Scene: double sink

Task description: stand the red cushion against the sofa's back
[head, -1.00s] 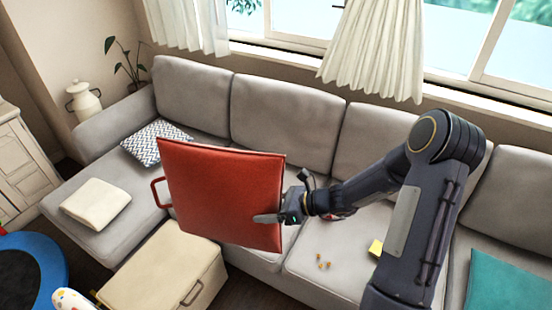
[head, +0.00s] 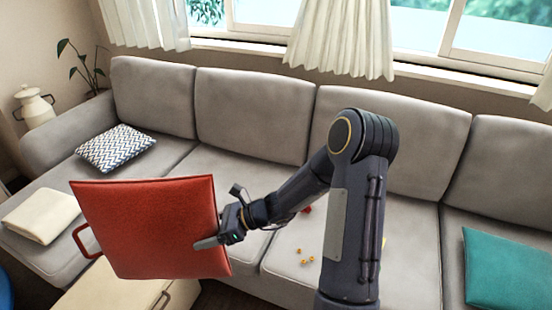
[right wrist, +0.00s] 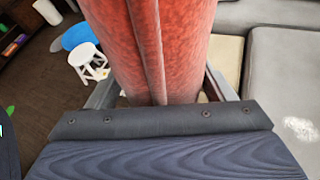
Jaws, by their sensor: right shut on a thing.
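In the right wrist view the red cushion (right wrist: 150,45) fills the space between the fingers of my right gripper (right wrist: 165,98). The grey sofa's back (head: 255,115) runs behind, apart from the cushion. The cushion hides part of the seat and the box. My left gripper is not in view.
A zigzag-patterned cushion (head: 116,147) and a cream folded item (head: 40,215) lie on the sofa's left part. Small orange bits (head: 306,256) lie on the middle seat. A teal cushion (head: 505,268) lies at right. The beige box (head: 180,296) stands in front.

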